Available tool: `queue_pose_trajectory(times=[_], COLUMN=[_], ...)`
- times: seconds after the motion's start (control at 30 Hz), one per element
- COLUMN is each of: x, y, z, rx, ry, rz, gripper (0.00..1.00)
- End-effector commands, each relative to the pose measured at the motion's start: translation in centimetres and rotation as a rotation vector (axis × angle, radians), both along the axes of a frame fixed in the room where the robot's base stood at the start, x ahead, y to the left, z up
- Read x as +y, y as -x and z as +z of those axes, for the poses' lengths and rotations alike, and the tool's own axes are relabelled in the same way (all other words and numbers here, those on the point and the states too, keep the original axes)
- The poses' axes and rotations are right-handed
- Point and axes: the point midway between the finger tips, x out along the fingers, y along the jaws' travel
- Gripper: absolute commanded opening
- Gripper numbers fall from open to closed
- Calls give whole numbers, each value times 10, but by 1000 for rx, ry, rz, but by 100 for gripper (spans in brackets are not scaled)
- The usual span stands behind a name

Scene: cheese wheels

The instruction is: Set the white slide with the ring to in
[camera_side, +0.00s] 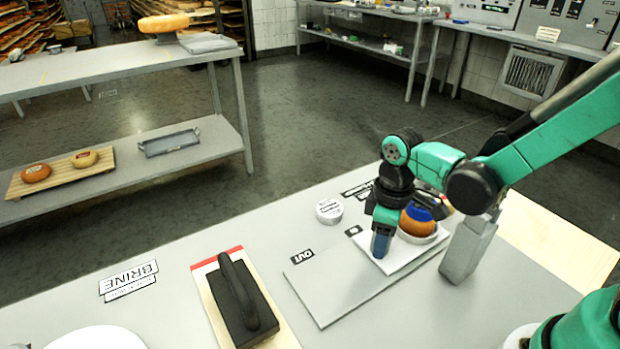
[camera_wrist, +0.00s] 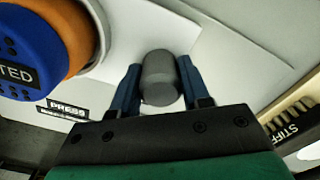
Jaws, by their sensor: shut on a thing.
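The white slide (camera_side: 407,258) is a flat plate lying over the right part of a grey board (camera_side: 328,291), whose left end carries an OUT label (camera_side: 303,256). A small dark label (camera_side: 352,231) near the board's back edge is too small to read. A pale ring (camera_side: 437,237) sits around the base of an orange cheese (camera_side: 415,224) with a blue top; ring (camera_wrist: 97,22) and cheese are left in the wrist view. My gripper (camera_side: 381,243) is over the slide's left part. In the wrist view its blue fingers (camera_wrist: 159,85) are shut on a grey knob (camera_wrist: 158,72).
A black-handled block (camera_side: 240,300) lies on a red-ended board at front left. A round tin (camera_side: 329,211) stands behind the grey board. A grey block (camera_side: 467,250) stands close right of the slide. A brush (camera_wrist: 292,112) marked STIFF is right in the wrist view.

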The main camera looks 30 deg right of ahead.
Motion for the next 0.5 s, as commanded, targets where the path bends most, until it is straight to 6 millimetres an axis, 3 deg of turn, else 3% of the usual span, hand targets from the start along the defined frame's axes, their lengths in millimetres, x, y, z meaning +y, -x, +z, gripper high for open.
queue_pose_trajectory(times=[0.3, 0.33, 0.43, 0.5], x=[-6, -6, -6, -5], y=[-1, -1, -1, -1], z=[0, 0, 0, 0], rx=[-6, -6, -5, -4], ry=[9, 9, 9, 8], rz=[-4, -4, -3, -3], gripper=[0, 44, 73, 73])
